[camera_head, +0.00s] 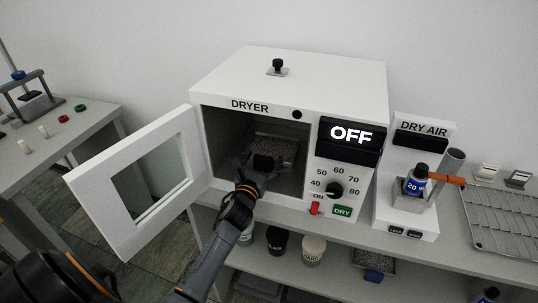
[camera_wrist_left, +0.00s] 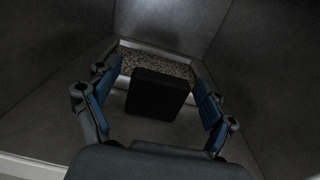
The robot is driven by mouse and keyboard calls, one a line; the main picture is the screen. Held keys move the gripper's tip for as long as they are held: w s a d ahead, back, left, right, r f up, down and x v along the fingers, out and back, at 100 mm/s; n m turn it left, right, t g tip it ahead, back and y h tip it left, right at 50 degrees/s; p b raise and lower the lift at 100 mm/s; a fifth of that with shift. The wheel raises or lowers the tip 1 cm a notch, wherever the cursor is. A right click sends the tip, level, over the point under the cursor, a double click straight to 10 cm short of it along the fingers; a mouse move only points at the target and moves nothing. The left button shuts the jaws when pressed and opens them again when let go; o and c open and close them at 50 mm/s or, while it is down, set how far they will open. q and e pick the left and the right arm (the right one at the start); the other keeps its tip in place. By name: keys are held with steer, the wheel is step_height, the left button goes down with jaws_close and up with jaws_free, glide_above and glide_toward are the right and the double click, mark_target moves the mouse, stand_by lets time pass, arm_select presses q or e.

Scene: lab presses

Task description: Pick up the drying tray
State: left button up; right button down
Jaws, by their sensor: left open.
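The drying tray (camera_head: 276,148) sits inside the open dryer chamber, filled with grey granules. In the left wrist view the tray (camera_wrist_left: 155,63) lies straight ahead, with its pale front rim partly hidden. A black block (camera_wrist_left: 157,94), apparently the tray's handle, stands in front of it between my fingers. My left gripper (camera_head: 262,163) reaches through the dryer's doorway to the front of the tray. In the wrist view its blue-padded fingers (camera_wrist_left: 155,85) are spread on both sides of the black block, with gaps visible. My right gripper is not in view.
The dryer (camera_head: 290,85) reads OFF, and its door (camera_head: 90,190) is swung open to the left. The chamber walls are close around my gripper. A dry air unit (camera_head: 408,160) with a blue bottle and a wire rack (camera_head: 500,215) stand to the right. Jars sit on the shelf below.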

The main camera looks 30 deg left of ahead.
arm_select(q)
steer(key=c, duration=1.4)
steer(key=shift+r, duration=0.15)
steer(key=shift+r, duration=0.3)
step_height(320, 180, up, 2)
steer(key=shift+r, duration=0.1)
steer(key=s+d+r, duration=0.1)
steer(key=s+r, duration=0.2)
steer(key=s, duration=0.1)
steer(key=s+d+r, duration=0.2)
steer(key=s+r, duration=0.1)
steer(key=s, duration=0.2)
steer(key=s+d+r, duration=0.1)
steer(key=s+r, duration=0.3)
steer(key=shift+s+d, duration=0.15)
steer(key=shift+d, duration=0.1)
